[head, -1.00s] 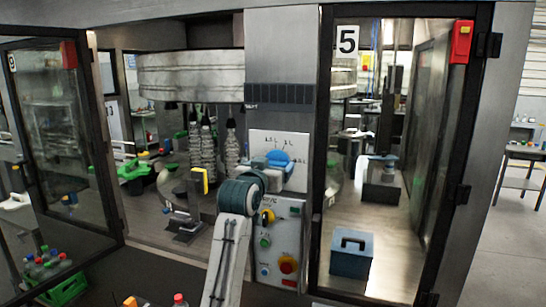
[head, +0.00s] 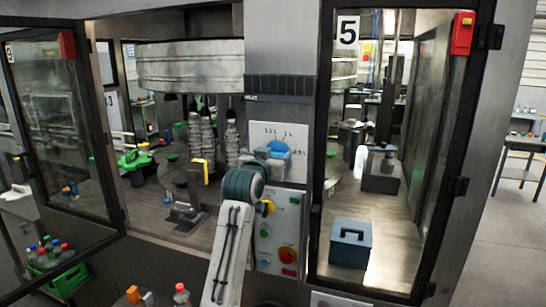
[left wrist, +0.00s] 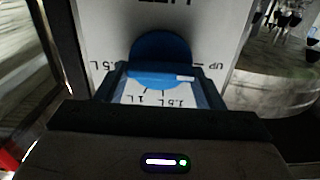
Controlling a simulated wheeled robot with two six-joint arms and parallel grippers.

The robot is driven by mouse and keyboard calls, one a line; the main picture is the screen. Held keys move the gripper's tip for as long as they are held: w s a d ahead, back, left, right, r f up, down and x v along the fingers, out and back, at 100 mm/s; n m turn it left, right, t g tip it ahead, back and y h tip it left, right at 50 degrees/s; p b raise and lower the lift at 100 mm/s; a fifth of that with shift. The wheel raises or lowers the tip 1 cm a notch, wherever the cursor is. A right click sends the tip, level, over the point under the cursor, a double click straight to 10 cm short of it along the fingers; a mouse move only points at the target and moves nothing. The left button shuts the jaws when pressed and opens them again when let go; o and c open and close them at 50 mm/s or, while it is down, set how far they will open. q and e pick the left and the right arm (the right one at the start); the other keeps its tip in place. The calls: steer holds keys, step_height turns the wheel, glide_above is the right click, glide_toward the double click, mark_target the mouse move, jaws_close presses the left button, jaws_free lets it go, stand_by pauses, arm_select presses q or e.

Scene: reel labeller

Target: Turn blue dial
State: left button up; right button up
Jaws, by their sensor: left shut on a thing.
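The blue dial (head: 277,146) sits on a white plate (head: 257,138) with volume marks, on the grey column of the machine. In the left wrist view the blue dial (left wrist: 160,50) is a round knob with a raised bar and a small white mark at its lower right. Marks 1.5 L, 1 L, .5 L and UP surround it. My left gripper (head: 274,155) is at the dial and shut on it; in the left wrist view its fingers (left wrist: 160,90) stand on either side of the bar. My arm hides the dial's lower part in the head view. My right gripper is not in view.
A green crate of bottles (head: 57,280) is at lower left.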

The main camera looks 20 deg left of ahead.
arm_select(q)
steer(key=shift+d+f+m+b, duration=0.15)
steer(key=shift+m+b, duration=0.3)
steer(key=shift+m, duration=3.2)
steer(key=shift+f+m+b, duration=0.1)
steer(key=shift+m+b, duration=0.4)
steer(key=shift+m, duration=3.2)
steer(key=shift+d+f+m+b, duration=0.15)
steer(key=shift+m+b, duration=0.3)
steer(key=shift+m, duration=3.2)
steer(key=o, duration=1)
steer(key=shift+c, duration=0.2)
